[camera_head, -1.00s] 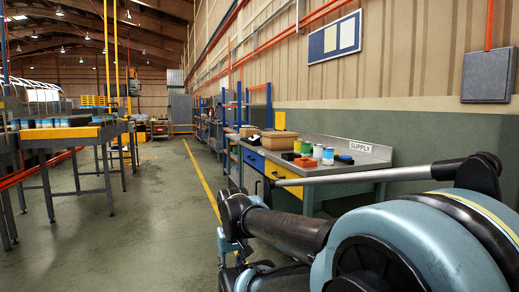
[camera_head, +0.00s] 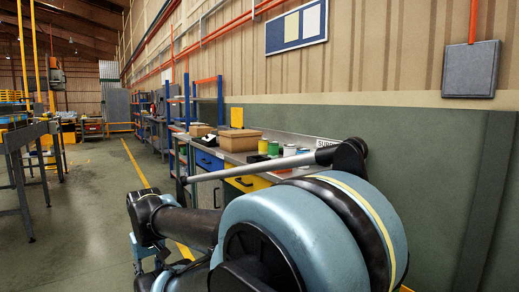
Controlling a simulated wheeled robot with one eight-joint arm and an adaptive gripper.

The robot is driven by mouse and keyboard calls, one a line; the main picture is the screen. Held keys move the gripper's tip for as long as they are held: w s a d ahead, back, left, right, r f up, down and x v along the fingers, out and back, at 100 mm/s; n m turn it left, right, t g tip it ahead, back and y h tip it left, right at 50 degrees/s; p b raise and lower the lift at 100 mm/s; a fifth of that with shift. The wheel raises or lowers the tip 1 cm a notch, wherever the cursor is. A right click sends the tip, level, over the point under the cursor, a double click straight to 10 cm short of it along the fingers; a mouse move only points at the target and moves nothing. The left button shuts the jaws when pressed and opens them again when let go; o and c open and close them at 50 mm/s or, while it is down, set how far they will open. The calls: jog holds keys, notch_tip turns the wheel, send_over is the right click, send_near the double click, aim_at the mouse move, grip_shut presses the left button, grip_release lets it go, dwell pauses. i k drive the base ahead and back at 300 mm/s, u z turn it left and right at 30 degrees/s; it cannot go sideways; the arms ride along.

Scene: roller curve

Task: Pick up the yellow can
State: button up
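A small yellow can (camera_head: 263,146) stands upright on the grey top of the supply workbench (camera_head: 325,141), in the middle of the view. A green can (camera_head: 273,148) stands beside it, with pale cans (camera_head: 289,150) to the right. The cans are small in the picture. My folded blue and black arm fills the lower middle and hides much of the bench front and its right end.
A cardboard box (camera_head: 240,140) stands on the bench left of the cans. Blue and yellow drawers (camera_head: 246,183) are below. A metal table (camera_head: 15,140) stands at the far left. The floor with a yellow line (camera_head: 135,163) between is clear.

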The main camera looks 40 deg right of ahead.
aim_at(263, 143)
jog(key=z, duration=0.4)
jog(key=i, duration=0.9)
jog(key=z, duration=1)
jog(key=i, duration=0.45)
jog(key=z, duration=0.3)
